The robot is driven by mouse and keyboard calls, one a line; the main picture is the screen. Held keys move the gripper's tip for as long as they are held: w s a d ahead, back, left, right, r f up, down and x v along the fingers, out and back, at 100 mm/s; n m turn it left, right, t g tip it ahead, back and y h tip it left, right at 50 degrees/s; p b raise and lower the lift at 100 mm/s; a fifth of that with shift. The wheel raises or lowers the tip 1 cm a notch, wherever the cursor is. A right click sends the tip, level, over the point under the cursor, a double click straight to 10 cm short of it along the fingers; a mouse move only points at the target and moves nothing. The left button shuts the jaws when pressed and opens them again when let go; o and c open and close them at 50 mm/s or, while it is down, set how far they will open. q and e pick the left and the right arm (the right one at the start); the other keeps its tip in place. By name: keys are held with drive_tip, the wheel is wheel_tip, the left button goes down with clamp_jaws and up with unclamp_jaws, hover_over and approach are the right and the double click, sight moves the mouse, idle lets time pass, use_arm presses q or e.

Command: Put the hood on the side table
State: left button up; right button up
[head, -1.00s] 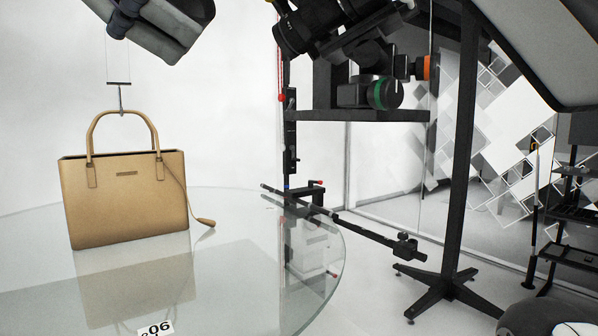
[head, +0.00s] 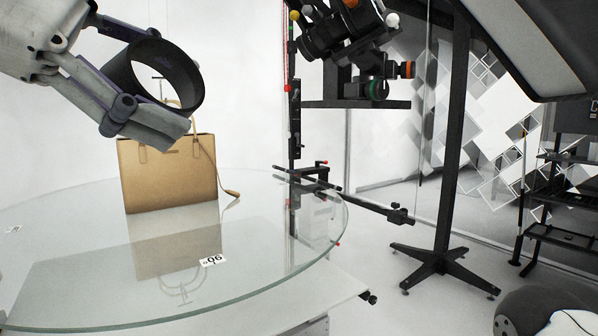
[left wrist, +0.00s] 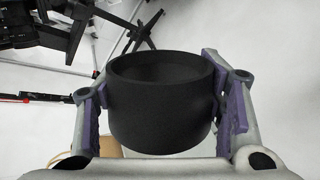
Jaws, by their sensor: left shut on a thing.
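The hood (head: 122,72) is a short black open ring. My left gripper (head: 160,90) is shut on it, with a finger on either side, and holds it in the air in front of the tan handbag. In the left wrist view the hood (left wrist: 160,115) sits between the purple-padded fingers, its open end facing up in the picture. I cannot tell for sure which surface is the side table; a black tiered stand (head: 570,235) is at the far right. My right gripper is not in view.
The tan handbag (head: 168,185) stands on the round glass turntable (head: 90,285), its handle hung from a thin line. A camera rig (head: 350,40), a horizontal black arm (head: 365,205) and a black pole stand (head: 450,150) are to the right. Floor shows between pole and tiered stand.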

use_arm(q)
drive_tip(key=a+f, duration=0.2)
drive_tip(key=f, duration=1.8)
drive_tip(key=a+f, duration=0.3)
drive_tip(key=f, duration=1.6)
drive_tip(key=shift+s+f+m, duration=0.35)
drive_tip(key=shift+s+m, duration=0.05)
drive_tip(key=shift+s, duration=0.05)
drive_tip(key=shift+g+h, duration=0.3)
